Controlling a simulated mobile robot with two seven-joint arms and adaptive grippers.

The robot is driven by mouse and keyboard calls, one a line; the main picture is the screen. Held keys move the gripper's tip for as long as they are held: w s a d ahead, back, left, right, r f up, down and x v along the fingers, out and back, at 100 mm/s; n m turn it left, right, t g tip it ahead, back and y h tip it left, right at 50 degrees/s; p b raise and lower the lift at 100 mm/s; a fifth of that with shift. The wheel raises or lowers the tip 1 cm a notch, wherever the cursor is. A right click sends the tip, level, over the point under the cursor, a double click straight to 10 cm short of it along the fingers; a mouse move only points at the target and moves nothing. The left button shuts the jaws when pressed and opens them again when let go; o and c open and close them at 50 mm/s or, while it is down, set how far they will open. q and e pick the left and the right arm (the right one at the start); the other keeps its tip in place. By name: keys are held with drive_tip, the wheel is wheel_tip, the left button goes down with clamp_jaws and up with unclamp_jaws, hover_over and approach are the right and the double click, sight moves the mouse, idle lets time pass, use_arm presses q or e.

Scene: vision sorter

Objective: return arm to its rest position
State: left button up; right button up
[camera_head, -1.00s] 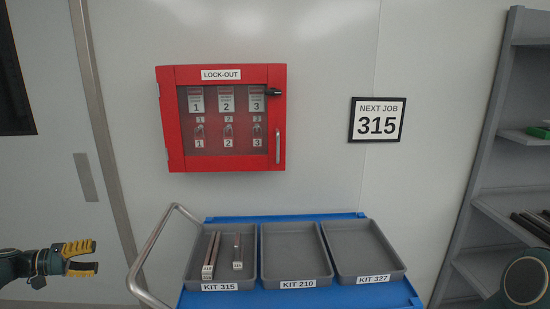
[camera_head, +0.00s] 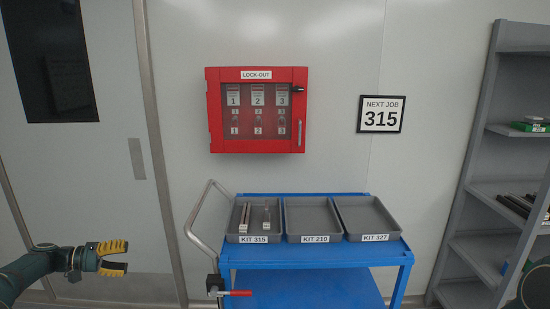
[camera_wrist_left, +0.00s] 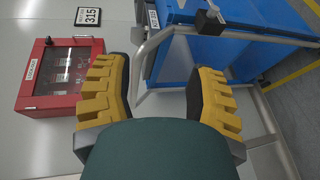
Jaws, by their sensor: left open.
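My left gripper (camera_head: 116,258) is at the lower left of the head view, its yellow-padded fingers apart and nothing between them. It is in free air, left of the blue cart (camera_head: 310,254) and its grey handle. The left wrist view shows the same open fingers (camera_wrist_left: 158,92), with the cart's handle (camera_wrist_left: 150,58) and blue shelves beyond them. My right gripper is out of view; only part of my right arm shows at the lower right edge of the head view.
The cart carries three grey trays; the KIT 315 tray (camera_head: 245,238) holds a few long pieces, while KIT 210 (camera_head: 308,239) and KIT 327 (camera_head: 375,237) are empty. A red lock-out box (camera_head: 214,112) and a 315 sign (camera_head: 381,114) hang on the wall. Grey shelves (camera_head: 478,165) stand right.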

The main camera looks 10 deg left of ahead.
use_arm(q)
drive_tip(key=w+d+f+g+y, duration=0.1)
drive_tip(key=w+d+f, duration=0.3)
drive_tip(key=d, duration=0.2)
drive_tip(key=w+d+f+g, duration=0.2)
drive_tip(key=w+d+f, duration=0.1)
drive_tip(key=d+f, duration=0.3)
drive_tip(key=s+d+f+g+y, duration=0.2)
drive_tip(key=d+f, duration=0.3)
drive_tip(key=d, duration=0.5)
drive_tip(key=s+d+f+g+y, duration=0.15)
drive_tip(key=d+f, duration=0.35)
drive_tip(key=d, duration=0.5)
drive_tip(key=s+d+f+m+y, duration=0.2)
drive_tip(key=s+d, duration=0.5)
drive_tip(key=s, duration=0.3)
drive_tip(key=s+d+f+m+y, duration=0.2)
drive_tip(key=s+d, duration=0.5)
drive_tip(key=s, duration=0.4)
drive_tip(key=shift+s+d+m+g, duration=0.3)
drive_tip(key=shift+d+m+g, duration=0.05)
drive_tip(key=shift+m, duration=0.25)
